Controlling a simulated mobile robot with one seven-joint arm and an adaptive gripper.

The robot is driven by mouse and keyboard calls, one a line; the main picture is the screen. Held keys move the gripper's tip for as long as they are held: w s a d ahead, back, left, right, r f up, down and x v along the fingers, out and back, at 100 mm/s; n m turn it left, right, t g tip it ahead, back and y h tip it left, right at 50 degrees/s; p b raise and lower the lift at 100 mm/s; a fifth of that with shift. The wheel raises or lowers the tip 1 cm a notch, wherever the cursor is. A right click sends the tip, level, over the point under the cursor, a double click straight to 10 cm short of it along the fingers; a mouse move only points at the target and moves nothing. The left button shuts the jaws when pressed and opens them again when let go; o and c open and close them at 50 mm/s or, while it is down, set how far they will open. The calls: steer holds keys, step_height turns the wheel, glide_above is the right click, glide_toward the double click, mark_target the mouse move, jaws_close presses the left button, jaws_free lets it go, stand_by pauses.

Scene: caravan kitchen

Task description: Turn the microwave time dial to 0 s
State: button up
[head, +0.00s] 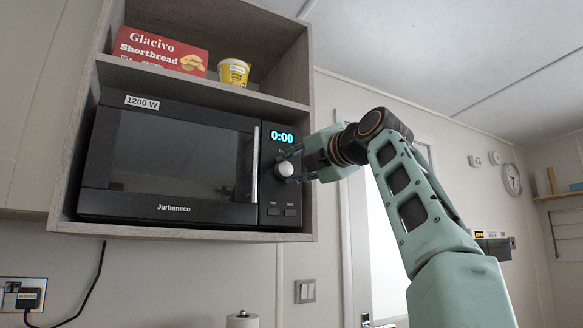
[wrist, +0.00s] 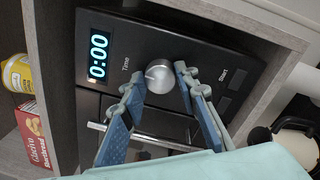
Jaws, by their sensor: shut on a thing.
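The black microwave (head: 165,160) sits in a wooden wall cabinet, its door shut. Its display (head: 282,137) reads 0:00, and the same display (wrist: 98,57) reads 0:00 in the wrist view. The silver time dial (head: 285,169) is on the control panel below the display; it also shows in the wrist view (wrist: 159,76), beside the word "Time". My gripper (head: 292,168) reaches in from the right, and in the wrist view its two blue fingers (wrist: 158,88) stand on either side of the dial, shut on it.
Two buttons (head: 282,211) lie below the dial, one marked Start. The vertical door handle (head: 255,165) is just left of the panel. A shortbread box (head: 160,50) and a yellow tub (head: 234,73) stand on the shelf above. The cabinet's side wall (head: 308,200) is close on the right.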

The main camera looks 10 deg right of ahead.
steer(key=shift+r, duration=0.1)
stand_by(0.5)
steer(key=o, duration=1.1)
steer(key=shift+o, duration=0.2)
steer(key=shift+s+d, duration=0.35)
steer(key=shift+s, duration=0.2)
steer(key=v, duration=1)
steer(key=shift+s, duration=0.35)
steer(key=shift+w, duration=0.1)
